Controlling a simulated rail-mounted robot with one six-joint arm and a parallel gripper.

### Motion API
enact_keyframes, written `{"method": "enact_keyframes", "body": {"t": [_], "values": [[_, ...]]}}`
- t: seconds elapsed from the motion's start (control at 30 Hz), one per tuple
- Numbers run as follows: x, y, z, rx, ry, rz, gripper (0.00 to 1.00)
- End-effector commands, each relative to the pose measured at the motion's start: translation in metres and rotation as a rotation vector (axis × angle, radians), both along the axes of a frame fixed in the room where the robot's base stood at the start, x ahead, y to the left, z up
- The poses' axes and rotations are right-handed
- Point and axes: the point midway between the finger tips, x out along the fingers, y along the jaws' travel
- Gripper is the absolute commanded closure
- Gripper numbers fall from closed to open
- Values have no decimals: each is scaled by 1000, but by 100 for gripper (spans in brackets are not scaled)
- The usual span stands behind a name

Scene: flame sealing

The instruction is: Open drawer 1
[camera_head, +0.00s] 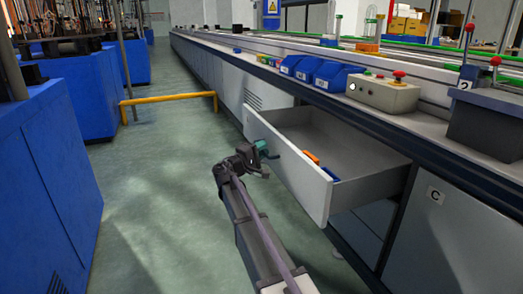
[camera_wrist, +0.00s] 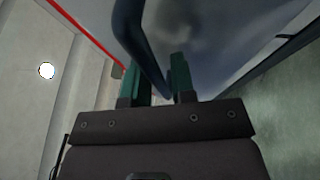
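The drawer (camera_head: 289,169) in the long grey workbench stands pulled well out, with its pale front panel toward the aisle and its inside showing. An orange thing (camera_head: 312,157) and a blue thing (camera_head: 331,179) lie inside, near the front panel. My gripper (camera_head: 262,148) is at the outer face of the front panel. In the wrist view, the dark blue handle bar (camera_wrist: 143,45) runs between the teal fingers of my gripper (camera_wrist: 161,76) and fills the gap, so the gripper appears shut on it. The finger contact is partly hidden by the bar.
A control box (camera_head: 383,93) with a red button and several blue bins (camera_head: 333,76) stand on the bench above. Blue cabinets (camera_head: 45,165) line the left side, and a yellow rail (camera_head: 168,98) stands beyond my gripper. The green floor between is clear.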

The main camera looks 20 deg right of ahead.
Motion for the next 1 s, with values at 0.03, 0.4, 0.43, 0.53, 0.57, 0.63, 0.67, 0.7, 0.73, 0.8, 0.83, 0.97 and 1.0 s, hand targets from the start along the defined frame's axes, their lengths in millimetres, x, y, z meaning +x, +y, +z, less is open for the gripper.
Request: {"method": "enact_keyframes", "body": {"t": [0.03,0.4,0.43,0.53,0.57,0.63,0.67,0.7,0.73,0.8,0.83,0.97,1.0], "values": [[0,0,0,0,0,0,71],[-2,5,-1,0,0,2,64],[-3,8,-2,0,1,3,64],[-11,25,-7,0,1,3,64],[-14,31,-8,-1,0,4,64],[-22,48,-12,-1,0,4,64],[-25,55,-13,0,1,4,64],[-29,64,-15,0,0,3,64],[-32,71,-16,0,0,4,64],[-37,83,-18,0,-1,2,64],[-39,87,-19,0,0,3,64],[-43,97,-20,0,0,1,64],[-43,98,-19,0,0,0,64]]}}
